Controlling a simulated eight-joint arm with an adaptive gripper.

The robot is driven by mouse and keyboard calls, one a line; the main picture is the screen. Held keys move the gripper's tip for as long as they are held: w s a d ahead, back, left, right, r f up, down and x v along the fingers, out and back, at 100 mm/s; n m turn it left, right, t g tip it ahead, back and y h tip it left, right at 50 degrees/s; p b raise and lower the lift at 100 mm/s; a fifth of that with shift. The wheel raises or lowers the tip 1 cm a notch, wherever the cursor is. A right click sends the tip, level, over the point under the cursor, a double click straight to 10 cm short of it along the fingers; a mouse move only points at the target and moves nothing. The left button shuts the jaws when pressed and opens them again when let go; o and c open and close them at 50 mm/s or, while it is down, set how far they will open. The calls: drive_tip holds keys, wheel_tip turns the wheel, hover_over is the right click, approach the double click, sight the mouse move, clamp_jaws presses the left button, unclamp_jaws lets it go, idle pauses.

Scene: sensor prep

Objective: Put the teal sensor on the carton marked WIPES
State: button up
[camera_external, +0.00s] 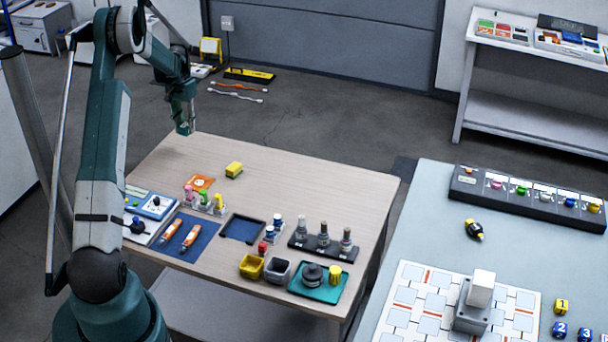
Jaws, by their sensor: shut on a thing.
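My gripper (184,116) hangs above the far left part of the wooden table, shut on a small teal piece (183,128) at its tip. This looks like the teal sensor, though it is hard to separate from my teal arm at this size. It is clear of the tabletop. No WIPES lettering can be read.
The wooden table (300,180) is bare at the back right. Nearer stand colored bottles (204,199), a blue mat (184,236), a dark tray (241,228), a rack of grey pieces (323,243), bins (251,267) and a teal tray (318,282). A grey-green table (430,215) stands at right.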

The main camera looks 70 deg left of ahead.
drive_tip(key=w+d+r+m+p, duration=0.1)
drive_tip(key=w+d+r+m, duration=0.15)
drive_tip(key=w+d, duration=0.95)
drive_tip(key=w+d+r+m+p, duration=0.1)
drive_tip(key=w+d+r+m, duration=0.15)
drive_tip(key=w+d, duration=0.95)
drive_tip(key=w+d+r+m+p, duration=0.1)
drive_tip(key=w+d+r+m, duration=0.15)
drive_tip(key=w+d, duration=1)
drive_tip(key=w+d+r+m+p, duration=0.1)
drive_tip(key=w+d+r, duration=0.1)
drive_tip(key=w+d, duration=0.55)
drive_tip(key=w+d+r+m, duration=0.15)
drive_tip(key=w+d, duration=0.25)
drive_tip(key=d, duration=0.7)
drive_tip(key=w+d+r+m+p, duration=0.1)
drive_tip(key=w+d+r, duration=0.1)
drive_tip(key=w+d, duration=0.5)
wheel_tip(320, 180, up, 8)
drive_tip(key=m+p, duration=0.2)
drive_tip(key=m, duration=0.4)
hover_over(487, 279)
drive_tip(key=shift+f, duration=0.15)
drive_tip(key=shift+f+p, duration=0.4)
drive_tip(key=shift+f, duration=2.75)
drive_tip(key=shift+f, duration=0.1)
